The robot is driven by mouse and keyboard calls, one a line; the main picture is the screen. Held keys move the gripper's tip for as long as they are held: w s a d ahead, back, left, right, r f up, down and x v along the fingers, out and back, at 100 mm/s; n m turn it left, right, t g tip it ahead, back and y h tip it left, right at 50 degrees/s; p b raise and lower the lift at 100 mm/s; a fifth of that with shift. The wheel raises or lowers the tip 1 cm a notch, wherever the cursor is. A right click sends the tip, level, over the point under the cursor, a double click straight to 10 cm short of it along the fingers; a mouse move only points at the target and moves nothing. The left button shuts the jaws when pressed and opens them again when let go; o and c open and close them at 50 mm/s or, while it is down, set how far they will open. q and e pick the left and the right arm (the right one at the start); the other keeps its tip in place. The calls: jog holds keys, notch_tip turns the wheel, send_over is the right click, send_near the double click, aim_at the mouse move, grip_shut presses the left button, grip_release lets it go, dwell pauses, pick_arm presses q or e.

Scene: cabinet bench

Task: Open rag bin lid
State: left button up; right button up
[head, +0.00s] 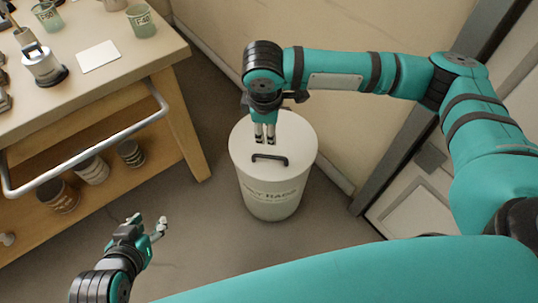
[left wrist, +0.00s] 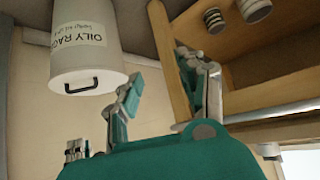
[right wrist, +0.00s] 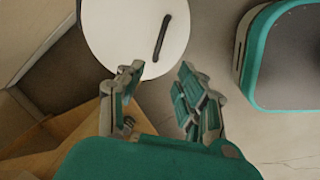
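The rag bin (head: 272,190) is a white cylinder standing on the floor, with lettering on its side reading "OILY RAGS" in the left wrist view (left wrist: 84,45). Its white lid (head: 295,135) is closed and has a black bar handle (head: 270,158). The lid (right wrist: 120,30) and handle (right wrist: 162,38) also show in the right wrist view. My right gripper (head: 265,138) is above the lid, just behind the handle, with its fingers pointing down; it is open and empty (right wrist: 158,88). My left gripper (head: 150,228) is open and empty, low to the left of the bin and apart from it.
A wooden bench (head: 130,75) with a metal rail (head: 95,150) stands at the left, with cups (head: 141,20) on top and several tins (head: 92,170) on its lower shelf. A wall is behind the bin. Floor between bench and bin is clear.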

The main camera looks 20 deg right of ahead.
jog(key=b, duration=0.2)
send_near(269, 156)
pick_arm(q)
jog(key=w+d+r+t+h+b, duration=0.15)
jog(key=w+d+r+t, duration=0.25)
jog(key=w+r+t, duration=0.55)
pick_arm(e)
jog(key=f, duration=0.3)
jog(key=f+b, duration=0.1)
jog(key=f, duration=0.1)
jog(key=shift+w+d+f, duration=0.15)
jog(key=shift+w+d, duration=0.1)
jog(key=shift+w, duration=0.15)
jog(key=f, duration=0.1)
jog(key=f+b, duration=0.1)
jog(key=shift+w+d+f, duration=0.15)
jog(key=shift+w+f, duration=0.15)
jog(key=shift+f, duration=0.05)
pick_arm(q)
jog(key=s+r+t+h, duration=0.2)
jog(key=s+r+t, duration=0.1)
jog(key=r, duration=0.3)
jog(key=s+r+t+h, duration=0.1)
jog(key=s+r+t, duration=0.2)
jog(key=r, duration=0.4)
jog(key=shift+d+r+m+t+h, duration=0.2)
jog(key=shift+m+t+h, duration=0.15)
jog(key=shift+m+t, duration=0.1)
pick_arm(e)
jog(key=shift+f, duration=0.2)
